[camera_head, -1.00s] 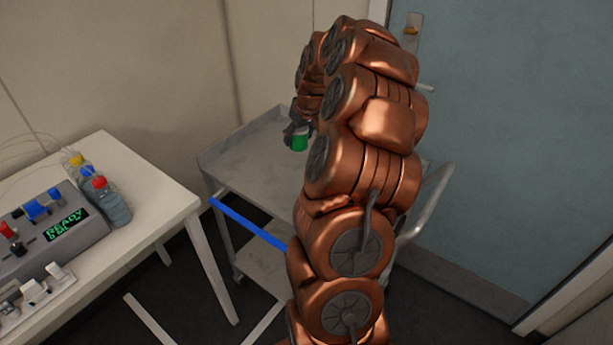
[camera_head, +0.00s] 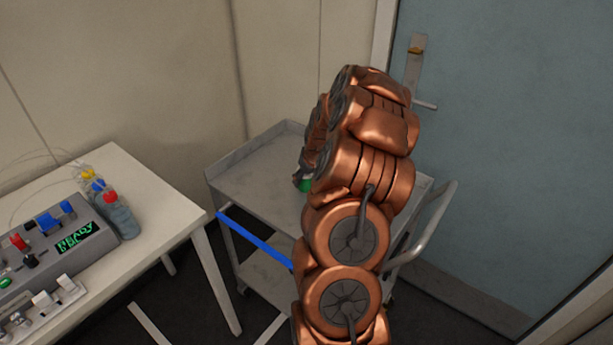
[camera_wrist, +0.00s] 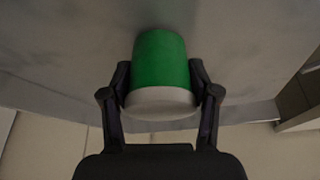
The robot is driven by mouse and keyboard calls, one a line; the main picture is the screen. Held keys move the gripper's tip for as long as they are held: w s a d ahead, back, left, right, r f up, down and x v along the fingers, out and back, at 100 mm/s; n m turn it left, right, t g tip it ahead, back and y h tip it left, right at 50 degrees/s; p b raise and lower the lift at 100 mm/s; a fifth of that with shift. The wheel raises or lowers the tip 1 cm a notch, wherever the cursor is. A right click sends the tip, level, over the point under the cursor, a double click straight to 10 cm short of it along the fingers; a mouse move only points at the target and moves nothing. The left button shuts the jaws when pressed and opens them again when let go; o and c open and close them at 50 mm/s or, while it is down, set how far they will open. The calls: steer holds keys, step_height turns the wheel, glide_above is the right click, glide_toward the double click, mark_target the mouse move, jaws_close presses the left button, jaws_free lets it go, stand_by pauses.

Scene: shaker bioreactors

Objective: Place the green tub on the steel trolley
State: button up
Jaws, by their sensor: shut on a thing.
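The green tub (camera_wrist: 160,62) is between the two fingers of my gripper (camera_wrist: 160,88) in the wrist view. It has a green body and a pale end nearest the gripper. In the head view only a small part of the green tub (camera_head: 305,185) shows beside my arm, with my gripper (camera_head: 301,178) partly hidden. The steel trolley (camera_head: 250,170) is grey with a raised rim, and the tub is over its top shelf. I cannot tell whether the tub touches the shelf.
A white table (camera_head: 150,190) stands at the left with a control box (camera_head: 60,250) and several capped bottles (camera_head: 120,215). The trolley's handle (camera_head: 430,230) is at the right, near a blue door (camera_head: 510,150). The left part of the trolley top is clear.

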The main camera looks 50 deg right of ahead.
steer(key=shift+f, duration=0.25)
steer(key=o, duration=1.2)
steer(key=shift+r, duration=0.1)
steer(key=shift+o, duration=0.2)
